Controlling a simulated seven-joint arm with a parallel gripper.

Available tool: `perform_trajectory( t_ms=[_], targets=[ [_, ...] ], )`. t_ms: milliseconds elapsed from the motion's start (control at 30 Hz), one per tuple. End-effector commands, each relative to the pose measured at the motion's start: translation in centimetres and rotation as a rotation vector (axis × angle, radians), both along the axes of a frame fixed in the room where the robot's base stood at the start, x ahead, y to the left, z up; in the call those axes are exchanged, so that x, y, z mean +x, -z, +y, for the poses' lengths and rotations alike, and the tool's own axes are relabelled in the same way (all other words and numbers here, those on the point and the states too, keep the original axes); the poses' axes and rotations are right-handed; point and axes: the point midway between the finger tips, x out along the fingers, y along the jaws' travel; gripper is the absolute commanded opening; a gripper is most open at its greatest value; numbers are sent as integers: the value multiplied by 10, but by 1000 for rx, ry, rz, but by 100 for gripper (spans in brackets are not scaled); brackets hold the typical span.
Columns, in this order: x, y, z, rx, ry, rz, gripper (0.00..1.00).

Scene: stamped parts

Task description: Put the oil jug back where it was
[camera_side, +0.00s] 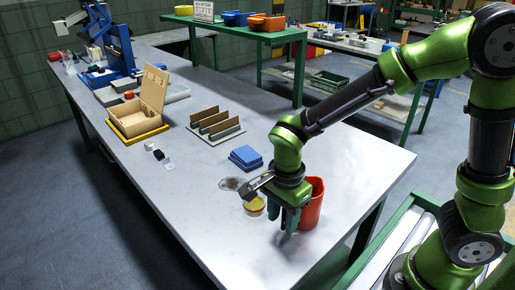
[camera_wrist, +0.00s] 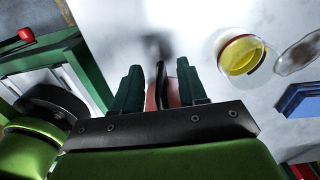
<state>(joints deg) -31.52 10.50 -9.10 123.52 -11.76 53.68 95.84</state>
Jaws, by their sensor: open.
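The oil jug, taken as the red vessel (camera_side: 313,206), stands upright on the grey table (camera_side: 213,220) near its right edge. My gripper (camera_side: 287,218) is low beside its left side, fingers pointing down. In the wrist view the green fingers (camera_wrist: 157,88) are apart, with a dark upright strip, perhaps the jug's handle, and some red (camera_wrist: 174,97) showing between them. The fingers do not visibly clamp it; contact cannot be told. Most of the jug is hidden behind my gripper in the wrist view.
A clear round dish with yellow liquid (camera_side: 253,207) stands just left of my gripper, with a clear disc (camera_side: 232,184) beside it. A blue block (camera_side: 246,157), slotted rack (camera_side: 215,125) and open wooden box (camera_side: 140,112) lie farther back. The table's front left is clear.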

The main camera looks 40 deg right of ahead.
Motion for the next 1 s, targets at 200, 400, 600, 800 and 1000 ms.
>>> perform_trajectory(
  t_ms=[200, 400, 600, 800, 1000],
  targets=[
    [1, -47, 1, 4, -1, -9, 42],
    [0, -87, 0, 2, 0, -6, 42],
    [0, -108, -1, 1, -2, -4, 42],
    [-9, -125, -21, 64, -174, -84, 42],
    [-34, -146, -59, 81, -613, -352, 42]
  ],
)
